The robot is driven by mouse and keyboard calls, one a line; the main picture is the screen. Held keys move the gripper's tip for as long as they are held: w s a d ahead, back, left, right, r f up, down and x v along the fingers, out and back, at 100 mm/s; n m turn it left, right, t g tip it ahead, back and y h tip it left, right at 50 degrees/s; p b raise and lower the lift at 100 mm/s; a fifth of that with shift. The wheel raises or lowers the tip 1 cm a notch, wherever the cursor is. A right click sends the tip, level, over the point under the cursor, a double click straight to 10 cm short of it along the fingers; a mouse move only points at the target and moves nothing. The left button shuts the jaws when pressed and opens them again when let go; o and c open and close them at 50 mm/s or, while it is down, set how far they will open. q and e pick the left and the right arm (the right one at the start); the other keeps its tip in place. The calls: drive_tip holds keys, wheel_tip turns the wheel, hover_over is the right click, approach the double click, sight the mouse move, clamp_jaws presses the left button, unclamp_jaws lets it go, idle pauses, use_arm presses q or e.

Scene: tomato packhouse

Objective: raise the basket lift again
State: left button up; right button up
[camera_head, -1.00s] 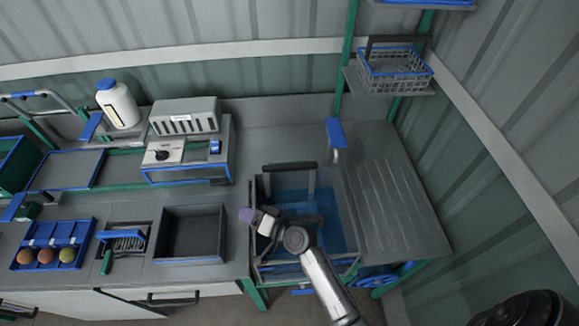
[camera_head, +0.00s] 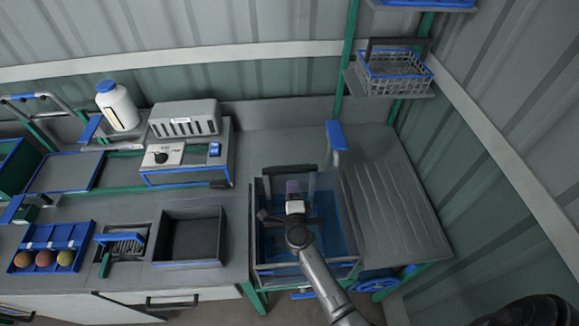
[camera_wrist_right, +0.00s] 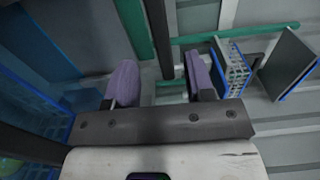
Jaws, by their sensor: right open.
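The tank (camera_head: 349,222) holds blue water. A dark arched handle (camera_head: 312,171) stands up at its back edge; I take it for part of the basket lift. What lies under the water is too dark and too covered to tell. My right gripper (camera_head: 293,188) is over the tank, its purple fingertips close to the arched handle; I cannot tell if they touch it. In the right wrist view my right gripper (camera_wrist_right: 160,82) has its purple fingers apart, with nothing clearly held between them. My left gripper is not in view.
A blue-topped post (camera_head: 335,135) stands behind the tank. A ribbed drainboard (camera_head: 398,205) is clear to the right. A wire basket (camera_head: 395,72) sits on a shelf above. A grey bin (camera_head: 191,237) and a boxed machine (camera_head: 187,162) are to the left. A blue wheel (camera_head: 378,284) is low right.

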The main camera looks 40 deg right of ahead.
sight(290, 172)
drive_tip(key=b+x, duration=0.3)
drive_tip(key=x, duration=0.5)
drive_tip(key=shift+w+d+f, duration=0.1)
drive_tip(key=shift+w+d, duration=0.15)
drive_tip(key=shift+w, duration=0.05)
drive_tip(key=shift+x, duration=0.95)
drive_tip(key=shift+c, duration=0.5)
clamp_jaws()
